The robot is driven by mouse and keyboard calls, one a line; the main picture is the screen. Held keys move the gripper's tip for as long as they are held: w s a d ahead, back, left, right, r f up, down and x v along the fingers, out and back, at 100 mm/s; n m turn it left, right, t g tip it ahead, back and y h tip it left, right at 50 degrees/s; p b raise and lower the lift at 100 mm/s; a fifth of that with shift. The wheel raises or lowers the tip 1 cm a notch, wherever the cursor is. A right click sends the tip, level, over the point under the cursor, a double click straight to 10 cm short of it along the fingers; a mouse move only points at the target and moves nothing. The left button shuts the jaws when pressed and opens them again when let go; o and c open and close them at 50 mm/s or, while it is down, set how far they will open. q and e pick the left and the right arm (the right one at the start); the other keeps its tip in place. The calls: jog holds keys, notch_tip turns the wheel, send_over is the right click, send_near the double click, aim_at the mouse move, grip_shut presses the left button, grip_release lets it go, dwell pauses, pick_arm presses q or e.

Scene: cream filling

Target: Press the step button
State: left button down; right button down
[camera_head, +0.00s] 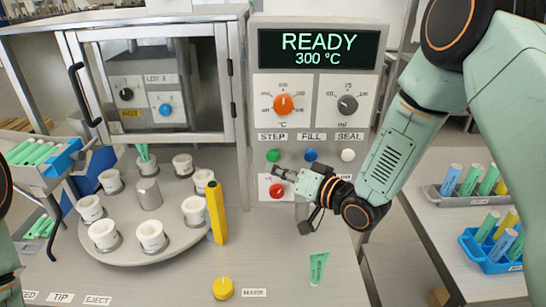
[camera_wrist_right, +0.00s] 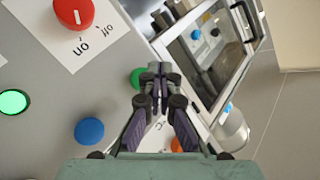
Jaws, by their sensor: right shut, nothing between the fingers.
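The green STEP button (camera_head: 273,156) is on the grey machine front under the STEP label. My right gripper (camera_head: 280,172) is shut and empty, its tips just below and slightly right of that button in the head view. In the right wrist view, the shut fingertips (camera_wrist_right: 155,70) overlap the right side of the green button (camera_wrist_right: 138,78). I cannot tell whether they touch it. My left gripper is out of view; only part of my left arm shows at the left edge.
The blue FILL button (camera_head: 310,155) and white SEAL button (camera_head: 348,155) are to the right. A red on/off knob (camera_head: 277,191) is just below the gripper tips. The display (camera_head: 319,48) reads READY, 300 °C. A turntable (camera_head: 124,251) with several white cups stands left, beside a yellow post (camera_head: 216,212).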

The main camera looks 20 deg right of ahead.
jog(key=s, duration=0.2)
jog(key=s+a, duration=0.1)
jog(key=shift+s+r, duration=0.1)
jog(key=shift+s, duration=0.3)
dwell(0.3)
